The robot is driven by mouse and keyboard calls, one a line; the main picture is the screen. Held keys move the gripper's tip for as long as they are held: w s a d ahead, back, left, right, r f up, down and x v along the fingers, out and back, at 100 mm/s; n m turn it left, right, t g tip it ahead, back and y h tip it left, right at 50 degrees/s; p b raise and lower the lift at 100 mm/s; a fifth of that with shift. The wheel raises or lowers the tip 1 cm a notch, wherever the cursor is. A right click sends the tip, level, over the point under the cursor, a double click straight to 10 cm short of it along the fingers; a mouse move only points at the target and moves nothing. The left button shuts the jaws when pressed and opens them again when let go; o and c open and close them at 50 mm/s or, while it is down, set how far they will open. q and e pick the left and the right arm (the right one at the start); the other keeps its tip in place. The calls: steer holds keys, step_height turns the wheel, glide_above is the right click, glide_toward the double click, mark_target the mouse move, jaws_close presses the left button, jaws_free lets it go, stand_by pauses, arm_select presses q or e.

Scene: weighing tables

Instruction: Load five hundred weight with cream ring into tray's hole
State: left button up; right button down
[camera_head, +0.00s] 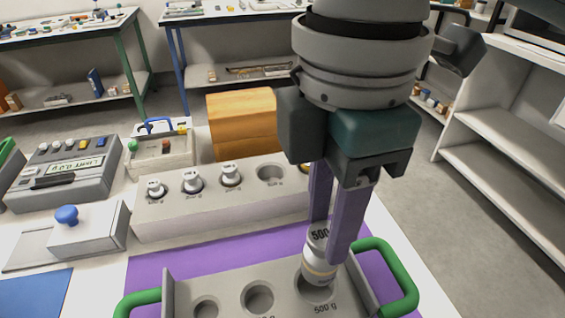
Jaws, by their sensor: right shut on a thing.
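My right gripper (330,245) points down with its purple fingers shut on the five hundred weight (319,262), a pale metal cylinder marked "500" with a cream ring low on its side. The weight is slightly tilted in the picture. Its bottom overlaps the tray's hole labelled 500 g (318,293); I cannot tell whether it is inside or just above. The grey tray (225,290) has green handles and lies on a purple mat. Two other holes in the tray, left of the weight, look empty. My left gripper is not in view.
A pale weight rack (195,220) behind the tray holds three knobbed weights and one empty hole; its right end is partly hidden by my gripper. An orange box (242,125) stands behind it. A grey scale (65,170) and a blue-knobbed box (88,230) are left.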

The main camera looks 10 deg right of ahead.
mark_target(325, 241)
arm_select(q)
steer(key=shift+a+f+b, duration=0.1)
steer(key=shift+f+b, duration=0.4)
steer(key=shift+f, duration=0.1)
arm_select(e)
steer(key=shift+f, duration=3.05)
steer(key=shift+c, duration=2.3)
jaws_free()
steer(key=shift+f, duration=0.15)
